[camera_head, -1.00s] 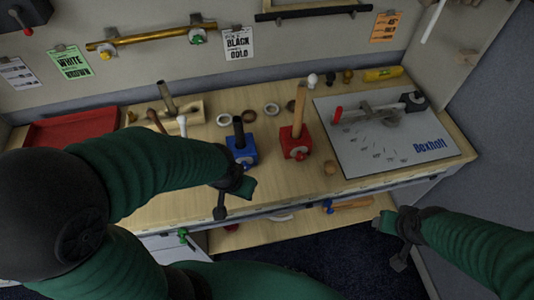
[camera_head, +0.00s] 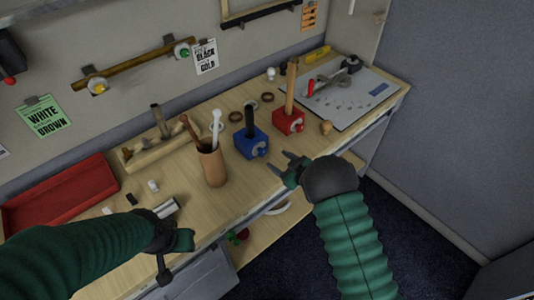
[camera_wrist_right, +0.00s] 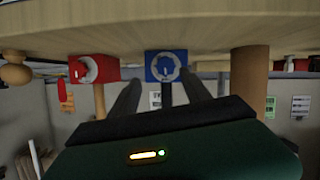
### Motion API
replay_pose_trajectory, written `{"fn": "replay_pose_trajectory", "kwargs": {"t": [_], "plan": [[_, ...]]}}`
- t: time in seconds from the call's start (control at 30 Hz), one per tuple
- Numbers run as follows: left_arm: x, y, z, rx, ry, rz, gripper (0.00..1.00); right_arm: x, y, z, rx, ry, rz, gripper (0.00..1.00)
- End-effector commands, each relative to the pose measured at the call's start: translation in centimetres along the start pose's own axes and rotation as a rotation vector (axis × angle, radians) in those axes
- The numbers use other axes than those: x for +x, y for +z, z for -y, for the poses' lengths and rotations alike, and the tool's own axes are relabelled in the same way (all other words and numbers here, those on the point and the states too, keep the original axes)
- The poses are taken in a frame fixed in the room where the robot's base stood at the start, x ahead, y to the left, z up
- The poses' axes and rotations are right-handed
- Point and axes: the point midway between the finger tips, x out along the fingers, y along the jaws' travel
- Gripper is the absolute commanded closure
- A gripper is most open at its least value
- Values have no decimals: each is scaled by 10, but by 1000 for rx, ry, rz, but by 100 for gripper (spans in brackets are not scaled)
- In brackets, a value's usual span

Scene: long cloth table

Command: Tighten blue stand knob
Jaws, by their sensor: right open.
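The blue stand (camera_head: 246,145) is a blue block with an upright black rod, near the front of the table. Its pale round knob (camera_head: 258,152) faces the table's front edge. In the right wrist view, which looks upside down, the blue stand (camera_wrist_right: 153,72) and its ring-shaped knob (camera_wrist_right: 165,66) appear between my finger lines. My right gripper (camera_head: 281,163) is open and empty, to the right of the knob and apart from it. My left gripper (camera_head: 178,230) is at the front left, beside a metallic cylinder; its jaws are unclear.
A red stand (camera_head: 287,122) with a wooden rod is right of the blue one. A brown cup (camera_head: 213,167) with sticks stands to its left. A red tray (camera_head: 62,195) lies at far left, and a grey board (camera_head: 350,95) at right.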

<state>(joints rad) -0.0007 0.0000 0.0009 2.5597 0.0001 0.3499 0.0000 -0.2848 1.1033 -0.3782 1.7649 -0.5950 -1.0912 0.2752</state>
Motion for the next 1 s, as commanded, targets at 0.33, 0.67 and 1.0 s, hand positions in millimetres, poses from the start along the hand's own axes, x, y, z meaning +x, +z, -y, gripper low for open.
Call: {"fn": "replay_pose_trajectory", "kwargs": {"t": [0.33, 0.67, 1.0], "plan": [[-3, -1, 0, -2, 0, 0, 64, 70, -4, 7, -7, 0, 1, 44], [-3, -1, 0, -1, 0, 0, 64, 74, -2, 4, -2, 1, 1, 44], [-3, -1, 0, -1, 0, 0, 64, 74, -4, 4, -5, 4, 2, 89]]}}
